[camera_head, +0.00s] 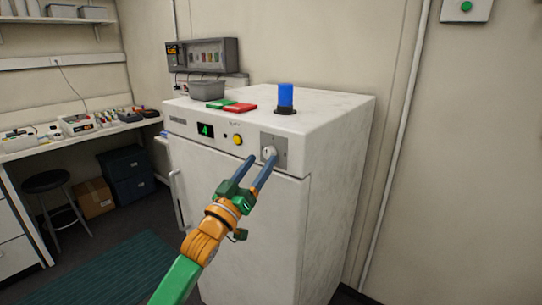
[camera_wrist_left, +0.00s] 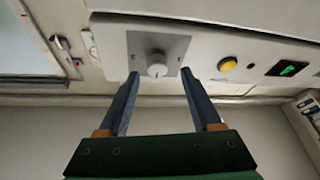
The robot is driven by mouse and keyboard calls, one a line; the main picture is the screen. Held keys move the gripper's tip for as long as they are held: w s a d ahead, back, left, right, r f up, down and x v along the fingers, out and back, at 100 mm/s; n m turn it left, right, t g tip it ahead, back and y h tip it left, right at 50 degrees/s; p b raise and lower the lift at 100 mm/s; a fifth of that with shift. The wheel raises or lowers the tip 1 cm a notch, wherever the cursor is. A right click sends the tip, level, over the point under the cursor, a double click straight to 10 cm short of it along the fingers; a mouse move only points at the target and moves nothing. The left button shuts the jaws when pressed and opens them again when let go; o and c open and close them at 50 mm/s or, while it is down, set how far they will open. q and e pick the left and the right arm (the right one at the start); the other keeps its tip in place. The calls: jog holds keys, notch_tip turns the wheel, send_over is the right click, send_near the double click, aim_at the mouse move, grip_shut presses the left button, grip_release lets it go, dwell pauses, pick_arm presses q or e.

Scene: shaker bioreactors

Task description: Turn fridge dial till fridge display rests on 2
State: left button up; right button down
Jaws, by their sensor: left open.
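The white fridge (camera_head: 240,225) stands in the middle of the head view. Its display (camera_head: 205,130) shows a green 4; the display also appears at the right of the left wrist view (camera_wrist_left: 286,68). The fridge dial (camera_head: 269,153) is a pale round knob on a grey square plate at the front's upper right; the left wrist view shows the whole dial (camera_wrist_left: 157,64). My left gripper (camera_head: 262,160) is open, its two blue-grey fingers pointing at the dial. In the wrist view the fingers (camera_wrist_left: 160,78) are spread either side of the dial, with gaps between. My right gripper is not seen.
A yellow button (camera_head: 238,140) sits left of the dial plate. A blue cylinder (camera_head: 286,96), red and green flat items (camera_head: 238,106) and a grey tub (camera_head: 207,90) stand on the fridge top. A fridge handle (camera_head: 178,200) runs down the left edge.

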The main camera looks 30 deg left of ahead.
pick_arm(q)
jog(key=shift+w+r, duration=0.3)
jog(key=shift+w, duration=0.35)
jog(key=shift+w+d, duration=0.2)
jog(key=shift+w, duration=0.1)
jog(key=shift+s, duration=0.1)
jog(key=shift+c, duration=0.2)
grip_shut()
